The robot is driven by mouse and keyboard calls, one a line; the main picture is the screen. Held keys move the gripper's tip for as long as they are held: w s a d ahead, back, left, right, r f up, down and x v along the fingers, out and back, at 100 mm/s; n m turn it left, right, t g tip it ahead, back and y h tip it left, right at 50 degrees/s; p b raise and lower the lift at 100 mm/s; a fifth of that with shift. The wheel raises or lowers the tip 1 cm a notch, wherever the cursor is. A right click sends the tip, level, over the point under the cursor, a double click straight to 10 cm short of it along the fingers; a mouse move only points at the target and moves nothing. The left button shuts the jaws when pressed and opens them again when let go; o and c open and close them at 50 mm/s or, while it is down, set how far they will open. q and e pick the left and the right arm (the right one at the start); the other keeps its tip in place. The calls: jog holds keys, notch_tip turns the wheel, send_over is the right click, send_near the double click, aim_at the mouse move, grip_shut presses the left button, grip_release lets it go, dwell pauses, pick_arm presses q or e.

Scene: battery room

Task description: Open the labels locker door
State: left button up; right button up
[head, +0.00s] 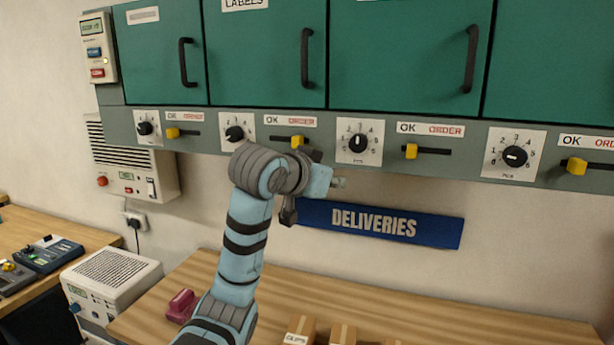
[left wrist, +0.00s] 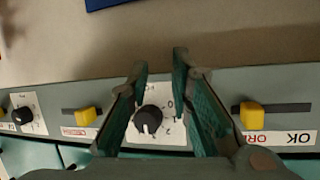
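The labels locker door (head: 255,55) is a green panel in the top row, under a partly cut-off "LABELS" sign (head: 244,4). It looks shut, flush with its neighbours. Its dark vertical handle (head: 307,58) is near its right edge. My left gripper (head: 338,183) is below the locker row, well under the handle and apart from it. In the left wrist view the left gripper (left wrist: 160,62) is open, with nothing held. A dial knob (left wrist: 148,120) shows between its fingers. My right gripper is not in view.
Other green doors (head: 410,50) flank it. Below runs a strip of dials (head: 358,142) and yellow sliders (head: 411,150). A blue "DELIVERIES" sign (head: 380,223) is on the wall. Small boxes (head: 342,334) and a pink object (head: 181,306) stand on the wooden bench (head: 450,318).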

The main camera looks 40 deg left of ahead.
pick_arm(q)
jog(key=s+a+r+t, duration=0.1)
jog(key=s+r, duration=0.1)
jog(key=r, duration=0.4)
jog(key=s+a+r+t, duration=0.1)
jog(key=s+a+r, duration=0.1)
jog(key=r, duration=0.4)
jog(key=n+t+y, duration=0.1)
jog(key=n+t, duration=0.1)
send_near(302, 50)
jog(key=w+p, duration=0.1)
jog(key=w, duration=0.2)
jog(key=w+a+p, duration=0.1)
jog(key=w+p, duration=0.1)
jog(key=w, duration=0.2)
jog(key=w+p, duration=0.2)
jog(key=w, duration=0.1)
jog(key=shift+w+a, duration=0.2)
jog(key=shift+f, duration=0.1)
jog(key=shift+w, duration=0.1)
grip_shut()
